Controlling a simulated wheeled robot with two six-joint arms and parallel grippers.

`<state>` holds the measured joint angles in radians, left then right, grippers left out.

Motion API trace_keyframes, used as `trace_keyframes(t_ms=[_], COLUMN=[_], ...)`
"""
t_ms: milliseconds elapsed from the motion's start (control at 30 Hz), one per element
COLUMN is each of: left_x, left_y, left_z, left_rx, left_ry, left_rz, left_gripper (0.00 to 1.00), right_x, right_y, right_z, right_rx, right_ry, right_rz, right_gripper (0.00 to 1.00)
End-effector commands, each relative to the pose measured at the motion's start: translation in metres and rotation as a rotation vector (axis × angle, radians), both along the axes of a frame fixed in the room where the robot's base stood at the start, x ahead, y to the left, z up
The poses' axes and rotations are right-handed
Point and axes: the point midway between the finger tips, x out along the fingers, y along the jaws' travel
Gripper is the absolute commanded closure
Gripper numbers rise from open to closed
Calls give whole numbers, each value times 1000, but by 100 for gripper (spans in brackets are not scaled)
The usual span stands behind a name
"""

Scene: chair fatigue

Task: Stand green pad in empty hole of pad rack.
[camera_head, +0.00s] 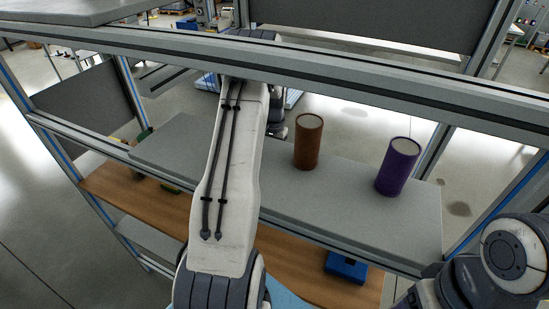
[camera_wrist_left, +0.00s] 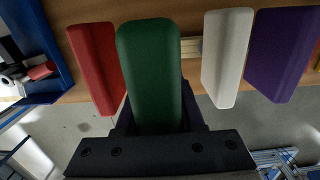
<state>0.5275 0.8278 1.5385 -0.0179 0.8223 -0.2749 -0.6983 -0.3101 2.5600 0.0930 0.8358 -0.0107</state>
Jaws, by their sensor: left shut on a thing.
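In the left wrist view, my left gripper (camera_wrist_left: 157,115) is shut on the green pad (camera_wrist_left: 150,65), with a dark finger on each side of it. The green pad lies between a red pad (camera_wrist_left: 97,62) on the left and a white pad (camera_wrist_left: 226,58) on the right. A purple pad (camera_wrist_left: 283,48) is beyond the white one. A pale slotted strip (camera_wrist_left: 191,48), perhaps part of the pad rack, shows between green and white. Whether the green pad is in a hole is hidden. In the head view the pads cannot be made out. My right gripper is out of view.
A brown cylinder (camera_head: 308,142) and a purple cylinder (camera_head: 398,167) stand on the grey shelf (camera_head: 350,207) right of my left arm. A metal beam (camera_head: 330,75) crosses above. A wooden shelf (camera_head: 130,193) with a blue box (camera_head: 346,267) lies below.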

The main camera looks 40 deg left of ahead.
Motion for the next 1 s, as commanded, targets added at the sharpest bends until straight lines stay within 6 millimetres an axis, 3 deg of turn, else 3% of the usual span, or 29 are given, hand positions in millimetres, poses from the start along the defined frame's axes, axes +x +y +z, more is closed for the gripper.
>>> trace_keyframes(t_ms=[333, 1000], left_x=[-6, -4], left_y=[2, -1], left_z=[1, -55], left_rx=[2, 1], left_ry=[-2, -2], left_rz=[2, -2], left_gripper=[100, 100], right_x=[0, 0], right_y=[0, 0], right_z=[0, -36], right_rx=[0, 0], right_ry=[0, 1], right_rz=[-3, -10], right_gripper=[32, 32])
